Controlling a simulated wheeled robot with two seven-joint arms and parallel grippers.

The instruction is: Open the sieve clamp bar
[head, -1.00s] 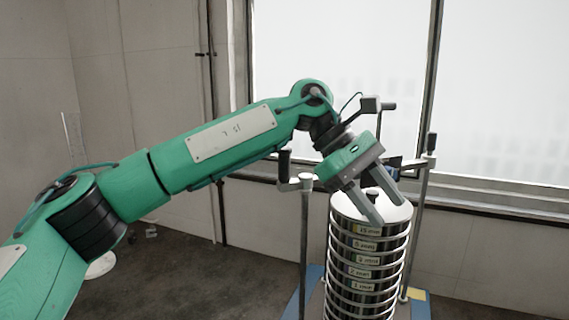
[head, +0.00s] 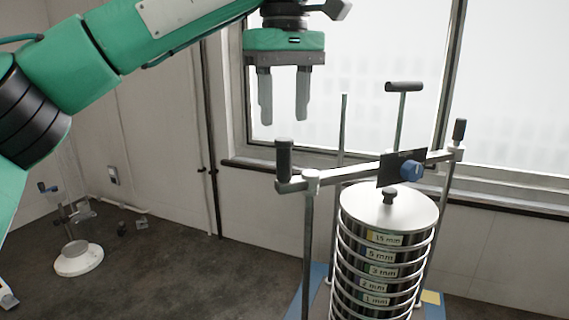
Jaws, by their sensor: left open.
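The sieve clamp bar (head: 345,172) is a grey bar lying across above the sieve stack, between two upright posts. It has a black upright handle (head: 284,160) at its left end and another (head: 459,130) at its right end. A dark plate with a blue knob (head: 411,171) sits on the bar right of its middle. The sieve stack (head: 388,262) stands below with a round metal lid (head: 389,208). My left gripper (head: 285,122) is open and empty, pointing down, above and apart from the bar's left handle. My right gripper is not in view.
A T-shaped black handle (head: 403,87) on a rod rises behind the bar, and a bare rod (head: 342,130) stands left of it. A window fills the back. A white round-based stand (head: 78,258) is on the floor at left.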

